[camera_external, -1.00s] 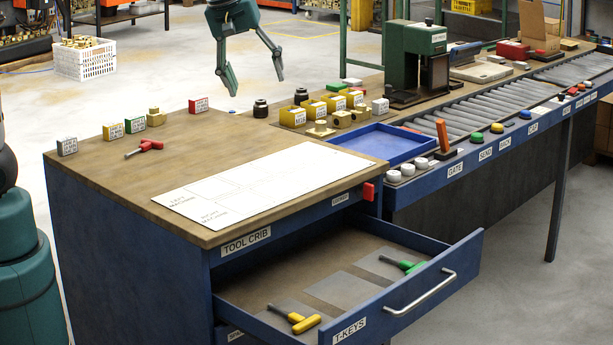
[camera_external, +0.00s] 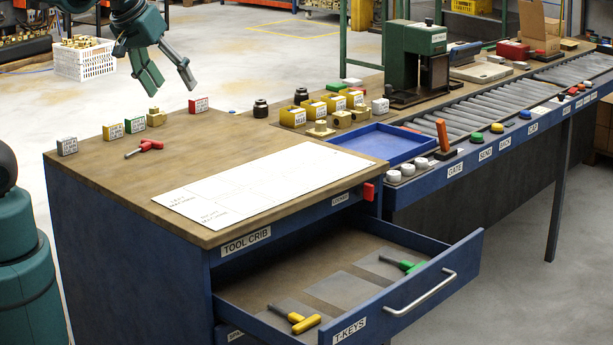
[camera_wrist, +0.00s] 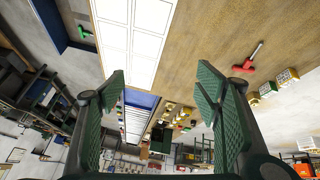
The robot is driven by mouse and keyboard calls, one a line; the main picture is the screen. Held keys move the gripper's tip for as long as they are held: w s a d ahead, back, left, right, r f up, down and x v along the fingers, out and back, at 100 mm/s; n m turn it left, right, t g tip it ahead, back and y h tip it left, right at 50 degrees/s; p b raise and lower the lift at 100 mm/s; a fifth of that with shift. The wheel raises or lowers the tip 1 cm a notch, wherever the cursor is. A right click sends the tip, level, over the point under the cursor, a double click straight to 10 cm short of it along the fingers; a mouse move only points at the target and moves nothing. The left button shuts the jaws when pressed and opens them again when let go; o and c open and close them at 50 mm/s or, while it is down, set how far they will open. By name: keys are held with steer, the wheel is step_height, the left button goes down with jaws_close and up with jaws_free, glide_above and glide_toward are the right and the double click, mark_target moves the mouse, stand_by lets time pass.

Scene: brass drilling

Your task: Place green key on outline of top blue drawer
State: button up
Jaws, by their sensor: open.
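The green key (camera_external: 406,266) is a T-handled key lying at the right side of the open blue drawer (camera_external: 414,307) labelled T-KEYS. It also shows in the wrist view (camera_wrist: 83,32) at the upper left. A white sheet with printed outlines (camera_external: 255,187) lies on the tool crib top; it also shows in the wrist view (camera_wrist: 131,38). My gripper (camera_external: 173,88) is open and empty, above the back left of the bench, well away from the green key. Its two fingers show in the wrist view (camera_wrist: 165,95) with nothing between them.
A yellow key (camera_external: 297,319) lies in the drawer's left part, with grey patches between. A red key (camera_external: 146,148) lies on the bench top near small labelled blocks (camera_external: 112,131). A blue tray (camera_external: 383,144) and conveyor (camera_external: 480,117) are to the right.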

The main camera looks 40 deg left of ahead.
steer(key=s+a+f+m+t, duration=0.1)
steer(key=s+a+f+m, duration=0.1)
steer(key=s, duration=0.6)
steer(key=shift+a+f+m, duration=0.4)
steer(key=shift+a+f, duration=0.3)
steer(key=shift+a, duration=0.15)
